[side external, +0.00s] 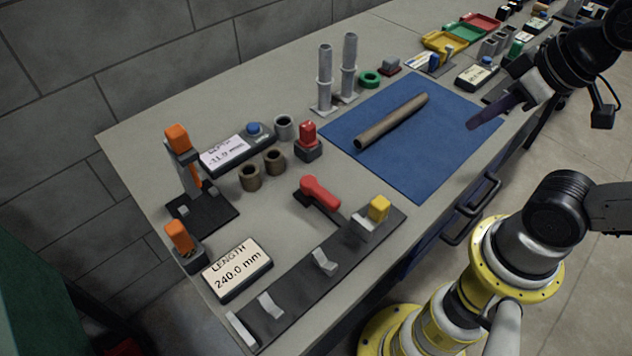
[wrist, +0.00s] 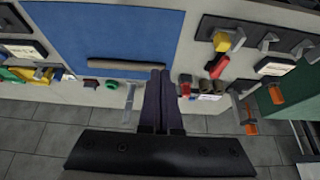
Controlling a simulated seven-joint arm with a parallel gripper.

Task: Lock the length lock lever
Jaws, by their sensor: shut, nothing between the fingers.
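The red lever (side external: 320,191) sits on a dark base beside the length rail (side external: 285,285), behind the yellow block (side external: 378,208). Its red handle points up and to the left in the side view. The lever also shows in the wrist view (wrist: 218,66), right of my fingers. The length display (side external: 237,270) reads 240.0 mm. My gripper (side external: 472,126) is shut and empty, above the right part of the blue mat and well apart from the lever. Its dark fingers lie together in the wrist view (wrist: 159,75).
A brown tube (side external: 392,122) lies on the blue mat (side external: 410,170). Two upright grey posts (side external: 348,65), a red button block (side external: 308,140), two brown rings (side external: 251,177) and an orange-topped stand (side external: 178,140) stand behind the lever. Open bench lies left of the lever.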

